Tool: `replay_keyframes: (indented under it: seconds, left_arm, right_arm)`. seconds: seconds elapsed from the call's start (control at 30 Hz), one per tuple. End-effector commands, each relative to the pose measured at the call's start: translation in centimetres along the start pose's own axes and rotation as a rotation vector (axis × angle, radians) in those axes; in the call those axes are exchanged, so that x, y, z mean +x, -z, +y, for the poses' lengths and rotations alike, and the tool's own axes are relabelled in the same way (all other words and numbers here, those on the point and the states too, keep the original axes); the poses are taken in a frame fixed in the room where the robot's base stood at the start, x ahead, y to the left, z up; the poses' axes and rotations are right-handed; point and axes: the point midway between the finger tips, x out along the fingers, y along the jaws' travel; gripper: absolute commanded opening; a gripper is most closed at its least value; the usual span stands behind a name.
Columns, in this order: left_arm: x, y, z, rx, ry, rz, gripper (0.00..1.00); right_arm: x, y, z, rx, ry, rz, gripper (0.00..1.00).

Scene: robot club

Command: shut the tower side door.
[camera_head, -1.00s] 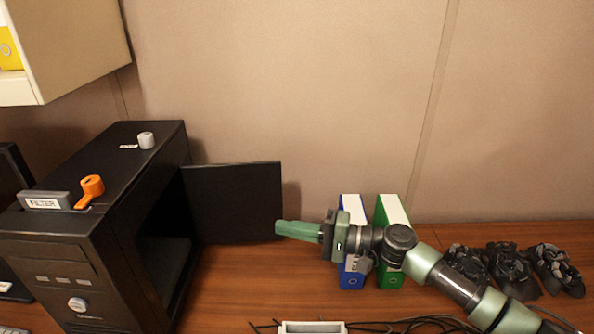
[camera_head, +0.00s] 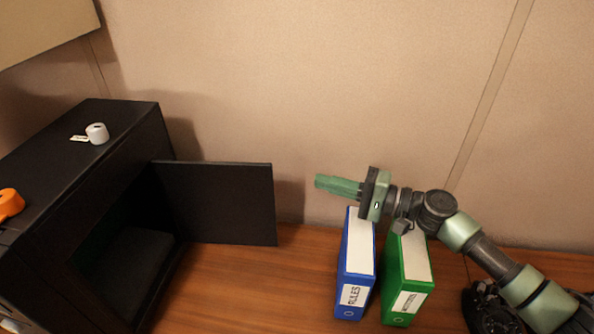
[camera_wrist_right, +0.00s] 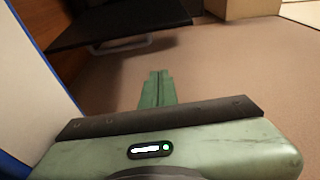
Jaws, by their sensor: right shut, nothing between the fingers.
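The black tower (camera_head: 80,170) stands on the desk at the left in the head view, its side open and its inside dark. Its side door (camera_head: 225,203) is a flat black panel, swung wide open and sticking out to the right from the tower's far edge. My right gripper (camera_head: 320,182) is shut and empty, to the right of the door's free edge and apart from it, near the wall. In the right wrist view the shut green fingers (camera_wrist_right: 157,85) point toward the wall, and the door (camera_wrist_right: 125,22) shows beyond them at upper left. My left gripper is not in view.
A blue binder (camera_head: 355,265) and a green binder (camera_head: 407,280) stand upright just below my right gripper and wrist. An orange object (camera_head: 10,204) and a white roll (camera_head: 97,133) sit on the tower. Bare desk (camera_head: 235,285) lies between tower and binders.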

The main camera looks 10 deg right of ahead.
Motion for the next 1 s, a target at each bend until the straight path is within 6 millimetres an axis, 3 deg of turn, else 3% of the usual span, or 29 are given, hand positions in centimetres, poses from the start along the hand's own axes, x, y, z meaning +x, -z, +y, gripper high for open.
replay_keyframes:
  seconds: [0.27,0.63,0.8,1.0]
  left_arm:
    - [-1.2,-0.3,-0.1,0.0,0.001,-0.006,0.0]
    - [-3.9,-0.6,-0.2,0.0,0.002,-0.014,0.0]
    - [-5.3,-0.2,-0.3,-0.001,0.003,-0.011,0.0]
    - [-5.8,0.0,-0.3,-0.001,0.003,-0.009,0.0]
  right_arm:
    - [2.5,0.0,-0.5,0.0,0.003,-0.001,0.0]
    - [10.3,0.0,-0.5,-0.001,0.002,-0.001,0.0]
    - [9.1,-2.5,-0.3,0.002,-0.002,-0.002,0.0]
    - [8.7,-3.7,-0.1,0.0,-0.001,0.0,0.0]
